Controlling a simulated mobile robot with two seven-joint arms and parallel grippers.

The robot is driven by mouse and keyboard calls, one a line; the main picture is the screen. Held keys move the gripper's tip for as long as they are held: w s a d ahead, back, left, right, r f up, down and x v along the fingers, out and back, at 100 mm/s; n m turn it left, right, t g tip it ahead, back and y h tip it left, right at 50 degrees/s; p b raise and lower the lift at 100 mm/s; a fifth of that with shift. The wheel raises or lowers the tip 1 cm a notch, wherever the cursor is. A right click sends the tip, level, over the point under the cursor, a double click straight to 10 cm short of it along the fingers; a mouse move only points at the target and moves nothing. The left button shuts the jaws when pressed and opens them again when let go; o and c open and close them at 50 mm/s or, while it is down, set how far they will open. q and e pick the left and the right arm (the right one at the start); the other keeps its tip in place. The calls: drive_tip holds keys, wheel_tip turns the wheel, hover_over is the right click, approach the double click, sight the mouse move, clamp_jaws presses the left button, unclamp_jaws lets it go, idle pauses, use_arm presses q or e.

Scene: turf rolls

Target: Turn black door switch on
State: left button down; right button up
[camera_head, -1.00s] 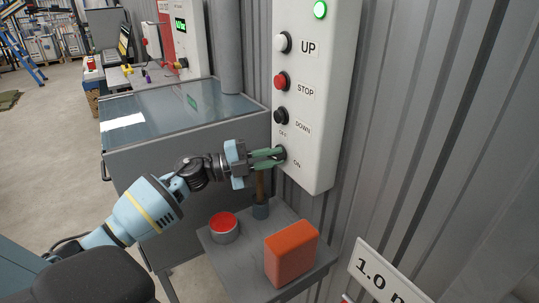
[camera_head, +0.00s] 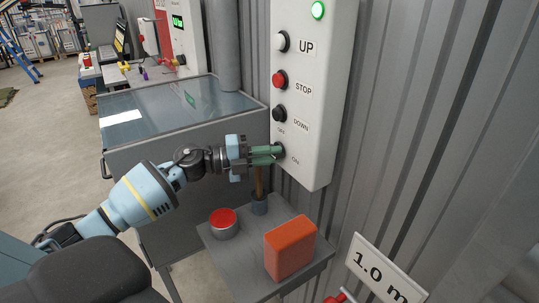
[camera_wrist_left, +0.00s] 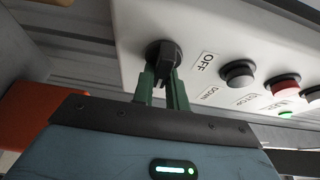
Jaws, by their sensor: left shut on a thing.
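The black door switch (camera_wrist_left: 162,62) is a rotary knob low on the white control panel (camera_head: 312,60), between OFF and ON labels. In the left wrist view its handle sits between my green fingers. My left gripper (camera_head: 274,154) is shut on the knob and reaches it from the left in the head view, where the fingers hide most of the knob. The OFF label (camera_wrist_left: 207,61) shows beside the knob in the wrist view. My right gripper is not in view.
Above the switch are the black DOWN button (camera_head: 279,114), red STOP button (camera_head: 280,79), white UP button (camera_head: 281,42) and a lit green lamp (camera_head: 318,10). Below, a small grey table (camera_head: 250,262) holds an orange block (camera_head: 290,248) and a red-topped tin (camera_head: 223,222).

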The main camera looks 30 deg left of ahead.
use_arm(q)
drive_tip(key=c, duration=1.4)
unclamp_jaws()
drive_tip(key=shift+r, duration=0.1)
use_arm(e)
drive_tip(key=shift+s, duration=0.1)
